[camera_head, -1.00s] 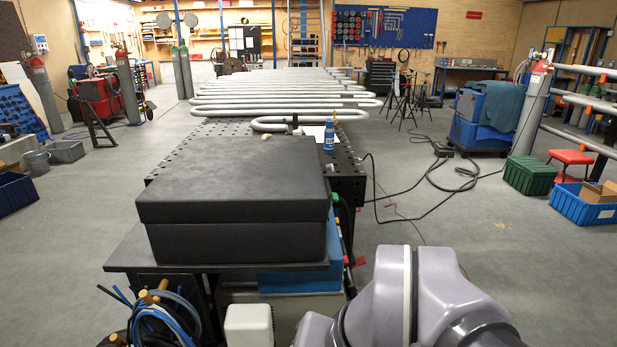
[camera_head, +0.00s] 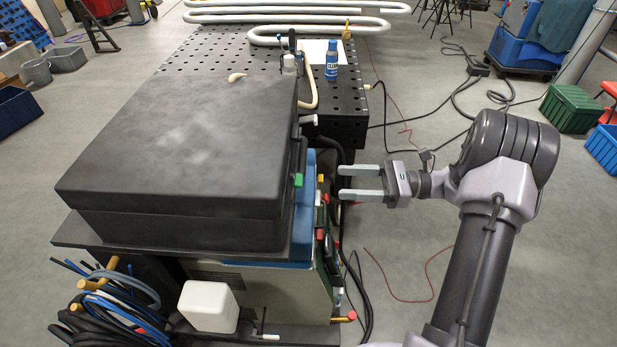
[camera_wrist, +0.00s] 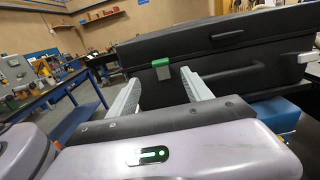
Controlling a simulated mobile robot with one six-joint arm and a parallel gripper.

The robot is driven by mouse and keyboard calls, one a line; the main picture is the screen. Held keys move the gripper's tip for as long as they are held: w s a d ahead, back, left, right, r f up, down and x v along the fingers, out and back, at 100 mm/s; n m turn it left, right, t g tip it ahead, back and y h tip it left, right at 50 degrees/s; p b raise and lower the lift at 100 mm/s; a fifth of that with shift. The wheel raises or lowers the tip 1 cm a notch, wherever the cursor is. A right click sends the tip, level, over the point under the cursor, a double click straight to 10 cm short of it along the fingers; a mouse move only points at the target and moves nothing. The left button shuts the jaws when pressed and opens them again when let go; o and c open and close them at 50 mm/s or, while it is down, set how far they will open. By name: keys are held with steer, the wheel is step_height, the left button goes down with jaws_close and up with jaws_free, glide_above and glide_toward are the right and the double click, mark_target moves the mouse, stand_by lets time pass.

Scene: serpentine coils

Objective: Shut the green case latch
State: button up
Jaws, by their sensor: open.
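The black case (camera_head: 180,150) lies on a shelf with its lid down. The green latch (camera_head: 298,180) is on the case's right side, near the lid seam. In the wrist view the green latch (camera_wrist: 161,63) shows on the case front (camera_wrist: 225,70), with a grey part below it. I cannot tell whether it is fastened. My gripper (camera_head: 343,183) is open and empty, to the right of the latch with a gap between. In the wrist view the fingers of my gripper (camera_wrist: 160,78) point at the case, one on each side of the latch in the picture.
A pale latch (camera_head: 308,119) sits farther along the same side; it also shows in the wrist view (camera_wrist: 308,57). A blue-topped machine (camera_head: 305,215) with cables stands below. The perforated table (camera_head: 220,65) holds a blue bottle (camera_head: 332,62).

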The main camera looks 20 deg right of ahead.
mark_target(297, 179)
steer(key=b+x, duration=0.1)
steer(key=x, duration=0.9)
jaws_close()
steer(key=shift+w+a+r+h+p, duration=0.1)
steer(key=shift+r+h+p, duration=0.2)
steer(key=shift+p, duration=0.35)
steer(key=shift+a+r+h+p, duration=0.2)
steer(key=shift+r+p, duration=0.1)
steer(key=shift+p, duration=0.3)
steer(key=shift+w+a+r+g+h+p, duration=0.1)
steer(key=shift+g+h+p, duration=0.25)
steer(key=shift+p, duration=0.3)
steer(key=shift+w+a+f+h, duration=0.1)
steer(key=shift+a+f+h, duration=0.05)
steer(key=shift+f+h, duration=0.15)
jaws_free()
